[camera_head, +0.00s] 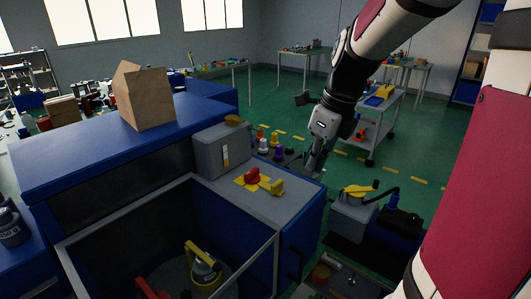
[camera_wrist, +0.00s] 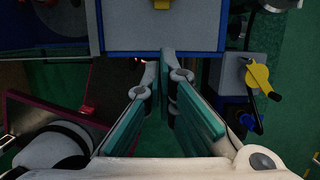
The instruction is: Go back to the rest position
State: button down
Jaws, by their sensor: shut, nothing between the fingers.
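My gripper (camera_head: 315,160) hangs at the right edge of the blue bench (camera_head: 305,222), fingers pointing down, in the head view. In the wrist view my gripper (camera_wrist: 166,72) shows its two teal-padded fingers with their tips close together and nothing held between them. The bench's grey top panel (camera_head: 225,182) carries a red button (camera_head: 252,175) on a yellow plate and a yellow handle (camera_head: 277,187). In the wrist view the grey panel (camera_wrist: 163,25) lies just beyond the fingertips.
A grey box with a yellow lever (camera_head: 358,191) stands right of the bench and shows in the wrist view (camera_wrist: 258,75). A trolley (camera_head: 372,128) stands behind my arm. Green floor (camera_head: 435,165) is open at right.

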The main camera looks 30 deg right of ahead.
dwell(0.3)
jog(key=s+a+r+n+t, duration=0.1)
jog(key=s+a+n, duration=0.3)
jog(key=n, duration=0.6)
jog(key=s+a+r+n+t, duration=0.1)
jog(key=s+a+n, duration=0.3)
jog(key=a+n, duration=0.3)
jog(key=s+a+r+n+h, duration=0.1)
jog(key=s+a+n, duration=0.3)
jog(key=n, duration=1.1)
jog(key=shift+s+a+r+t, duration=0.2)
jog(key=shift+a+r+t, duration=0.3)
jog(key=shift+a, duration=0.6)
